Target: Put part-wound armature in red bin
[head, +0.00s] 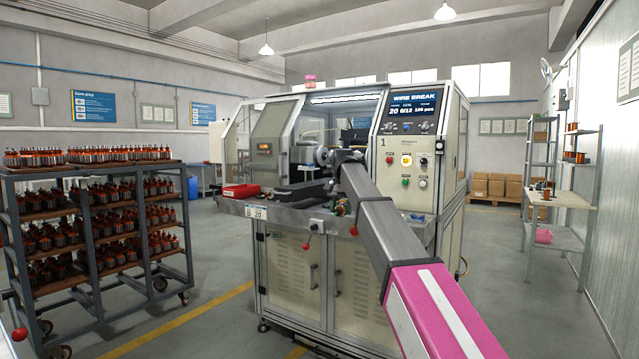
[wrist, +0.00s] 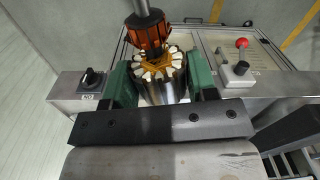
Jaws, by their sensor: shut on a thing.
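The part-wound armature (wrist: 163,72) is between the green-padded jaws of my gripper (wrist: 158,85) in the wrist view. It has a steel core, white slot liners, some copper winding and an orange-brown commutator on a grey shaft that points to the top of the picture. The jaws are shut on its core. In the head view my gripper (head: 341,207) is small at the machine's front ledge, partly hidden by my arm, and the armature is hard to make out. A red bin (head: 240,191) sits on the left end of that ledge, left of my gripper.
The winding machine (head: 420,165) stands ahead, its screen reading WIRE BREAK. Its ledge carries a red-ball lever (wrist: 241,48) and a black knob (wrist: 92,77). A rack (head: 95,215) full of armatures stands left. A bench (head: 555,198) stands right. Floor between is clear.

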